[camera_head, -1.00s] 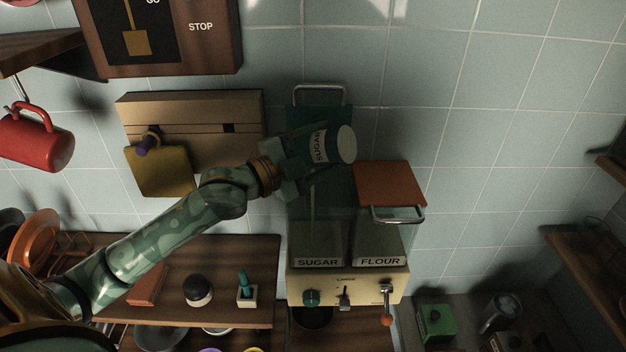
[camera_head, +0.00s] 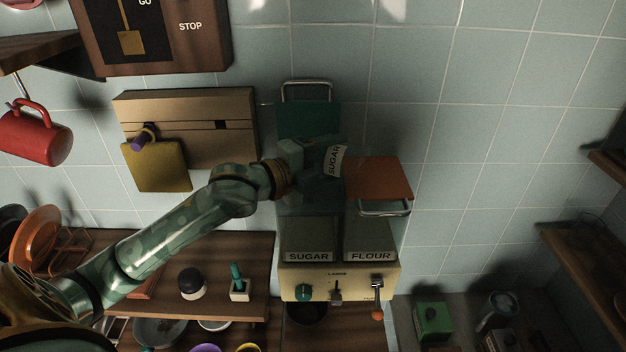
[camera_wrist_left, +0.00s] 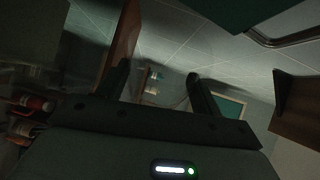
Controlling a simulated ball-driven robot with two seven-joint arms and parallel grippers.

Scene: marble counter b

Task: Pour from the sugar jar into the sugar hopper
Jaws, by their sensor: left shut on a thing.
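The sugar jar (camera_head: 335,161), dark with a white SUGAR label, is tilted in my left gripper (camera_head: 318,162) above the dispenser in the head view. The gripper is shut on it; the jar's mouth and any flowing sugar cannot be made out. The sugar hopper (camera_head: 308,230) is the left clear bin, labelled SUGAR. Its teal lid (camera_head: 308,116) stands raised against the wall, and the gripper and jar partly hide the hopper's top. In the left wrist view the fingers (camera_wrist_left: 162,85) show apart, but I cannot make out the jar. My right gripper is not in view.
The flour hopper (camera_head: 370,232) adjoins on the right, its orange lid (camera_head: 378,178) down, close to the jar. The cream dispenser base (camera_head: 338,281) has knobs and a lever.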

